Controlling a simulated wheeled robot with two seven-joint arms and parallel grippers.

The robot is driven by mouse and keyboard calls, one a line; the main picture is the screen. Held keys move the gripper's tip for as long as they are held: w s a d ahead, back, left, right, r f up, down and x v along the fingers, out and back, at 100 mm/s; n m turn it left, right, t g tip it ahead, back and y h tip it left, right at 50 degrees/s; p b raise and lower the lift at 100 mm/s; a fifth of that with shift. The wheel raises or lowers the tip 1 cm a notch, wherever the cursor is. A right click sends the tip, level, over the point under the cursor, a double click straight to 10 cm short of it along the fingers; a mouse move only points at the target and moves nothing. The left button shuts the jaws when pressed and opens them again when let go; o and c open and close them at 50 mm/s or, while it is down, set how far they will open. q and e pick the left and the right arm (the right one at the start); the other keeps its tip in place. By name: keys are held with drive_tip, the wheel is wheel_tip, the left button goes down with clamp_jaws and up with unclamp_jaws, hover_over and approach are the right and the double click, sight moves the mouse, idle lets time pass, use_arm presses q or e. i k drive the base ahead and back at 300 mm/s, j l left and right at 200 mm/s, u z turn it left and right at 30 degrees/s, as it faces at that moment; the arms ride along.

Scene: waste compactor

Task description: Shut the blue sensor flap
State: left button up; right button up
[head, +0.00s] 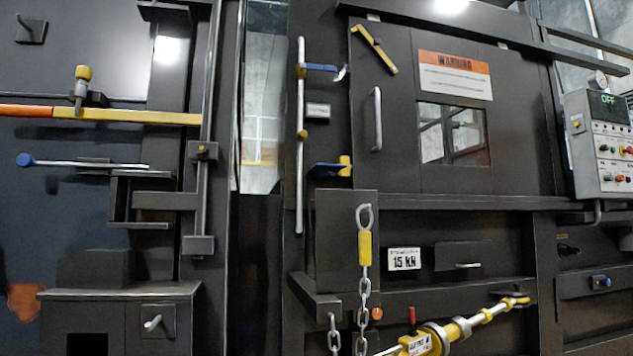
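Two small blue parts are mounted beside the tall vertical silver rod on the compactor front. The upper blue part (320,68) sticks out to the right from a yellow piece at the rod. The lower blue part (325,170) lies nearly flat and sticks out, with a yellow piece at its right end. I cannot tell for certain which of them is the sensor flap. A small blue piece (601,282) also sits in a dark housing at the far right. Neither of my grippers is in view.
The dark door (400,170) with a window and silver handle (376,118) stands right of the blue parts. A control box (600,145) reads OFF. A chain (363,300) and a yellow-silver tensioner (440,335) hang low in front. A yellow bar (130,115) crosses the left.

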sight(320, 170)
drive_tip(key=l, duration=0.2)
drive_tip(key=i+j+z, duration=0.15)
drive_tip(key=i, duration=1.15)
